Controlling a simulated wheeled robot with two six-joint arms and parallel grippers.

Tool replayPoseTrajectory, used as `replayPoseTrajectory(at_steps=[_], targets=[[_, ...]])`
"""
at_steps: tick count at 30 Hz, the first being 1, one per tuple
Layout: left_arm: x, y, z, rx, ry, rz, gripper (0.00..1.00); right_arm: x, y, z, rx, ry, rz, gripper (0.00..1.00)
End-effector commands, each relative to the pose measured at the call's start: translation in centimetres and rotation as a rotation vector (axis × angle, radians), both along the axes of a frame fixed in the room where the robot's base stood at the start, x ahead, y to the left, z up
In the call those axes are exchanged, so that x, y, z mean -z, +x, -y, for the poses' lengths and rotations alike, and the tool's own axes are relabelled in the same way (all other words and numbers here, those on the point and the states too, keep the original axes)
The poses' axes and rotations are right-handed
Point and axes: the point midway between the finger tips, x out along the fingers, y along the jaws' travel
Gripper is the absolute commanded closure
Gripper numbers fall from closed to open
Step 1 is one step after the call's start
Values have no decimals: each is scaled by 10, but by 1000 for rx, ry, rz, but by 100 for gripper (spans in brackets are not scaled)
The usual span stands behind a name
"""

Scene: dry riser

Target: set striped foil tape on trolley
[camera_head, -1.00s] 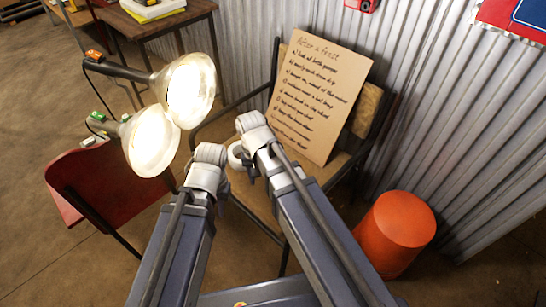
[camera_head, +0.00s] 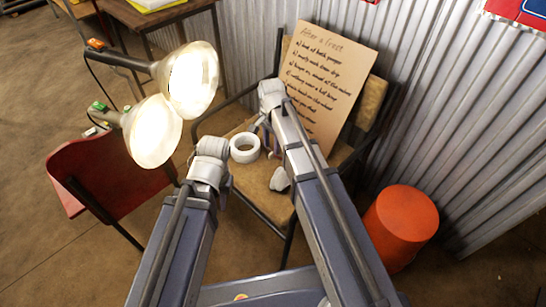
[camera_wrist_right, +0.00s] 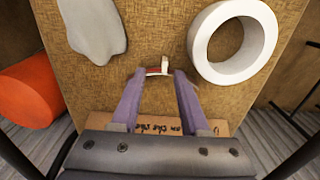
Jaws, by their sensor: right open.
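A small banded piece, red and pale (camera_wrist_right: 157,70), lies on the chair seat between the fingertips of my right gripper (camera_wrist_right: 158,80) in the right wrist view. It may be the striped foil tape, but most of it is too small to make out. My right gripper is open, with its purple fingers apart on either side of it. In the head view the right gripper (camera_head: 269,148) points down over the seat. A plain white roll (camera_head: 245,147) lies on the seat to its left. My left gripper (camera_head: 211,160) is beside the chair, its fingers hidden. I cannot identify the trolley.
The wooden chair (camera_head: 258,190) also holds a grey-white lump (camera_head: 280,180) and a lettered board (camera_head: 328,80) leaning at its back. An orange drum (camera_head: 400,225) stands right, two lit lamps (camera_head: 170,110) and a red chair (camera_head: 110,180) left. A corrugated wall is behind.

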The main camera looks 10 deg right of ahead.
Motion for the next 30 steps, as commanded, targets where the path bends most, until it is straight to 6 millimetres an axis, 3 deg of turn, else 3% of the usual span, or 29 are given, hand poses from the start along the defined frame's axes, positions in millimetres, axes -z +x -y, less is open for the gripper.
replayPoseTrajectory(at_steps=[7,18,27,30], targets=[[8,0,0,1,-1,0,79,8,2,0,-1,0,0,55],[51,0,1,1,-4,1,79,51,9,0,-1,0,0,55],[51,0,1,-1,-3,1,79,51,9,0,-1,0,0,55],[51,0,1,-1,-3,1,79,51,9,0,-1,0,0,65]])
